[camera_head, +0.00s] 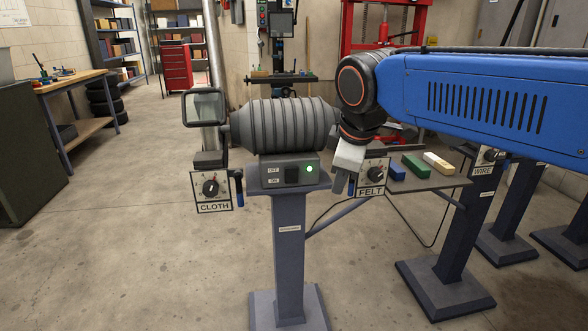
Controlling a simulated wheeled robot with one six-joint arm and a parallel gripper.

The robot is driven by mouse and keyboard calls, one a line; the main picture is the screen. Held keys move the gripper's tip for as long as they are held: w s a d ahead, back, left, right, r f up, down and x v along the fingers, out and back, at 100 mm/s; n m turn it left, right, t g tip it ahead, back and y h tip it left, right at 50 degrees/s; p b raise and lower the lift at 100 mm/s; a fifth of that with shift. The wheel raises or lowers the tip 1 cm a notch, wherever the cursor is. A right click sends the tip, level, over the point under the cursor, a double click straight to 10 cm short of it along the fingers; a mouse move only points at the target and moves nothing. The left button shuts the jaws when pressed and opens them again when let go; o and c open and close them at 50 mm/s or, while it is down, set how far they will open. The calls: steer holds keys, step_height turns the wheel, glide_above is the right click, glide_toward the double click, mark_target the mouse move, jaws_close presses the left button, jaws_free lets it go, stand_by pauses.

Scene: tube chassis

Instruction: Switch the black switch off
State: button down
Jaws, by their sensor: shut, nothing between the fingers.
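The black switch (291,174) sits on the grey control box under the ribbed motor of the pedestal machine, just right of the OFF and ON labels. A green light (309,169) glows to its right. I cannot tell which way the switch is tipped. My gripper (345,190) is shut and empty, pointing down to the right of the control box. It is apart from the switch in the picture and partly overlaps the left edge of the FELT dial box (374,176).
A CLOTH dial box (212,190) hangs at the left. A small shelf with blue, green and cream bars (408,165) lies to the right, beside a WIRE dial (490,156). The grey pedestal (289,250) stands on concrete floor, which is open at the left front.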

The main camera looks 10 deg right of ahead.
mark_target(294, 168)
steer(key=w+a+r+n, duration=0.5)
steer(key=w+a, duration=0.1)
steer(key=a, duration=0.1)
steer(key=shift+w+a, duration=0.2)
steer(key=shift+a, duration=0.1)
steer(key=x, duration=0.3)
steer(key=w+x, duration=0.1)
steer(key=x, duration=0.3)
steer(key=w+r+x, duration=0.1)
steer(key=x, duration=0.2)
steer(key=shift+w+f, duration=0.15)
steer(key=shift+f, duration=0.25)
steer(key=shift+w+r, duration=0.2)
steer(key=shift+w, duration=0.65)
steer(key=shift+w, duration=0.1)
steer(key=shift+w+r, duration=0.1)
steer(key=shift+w, duration=0.2)
steer(key=shift+r, duration=0.15)
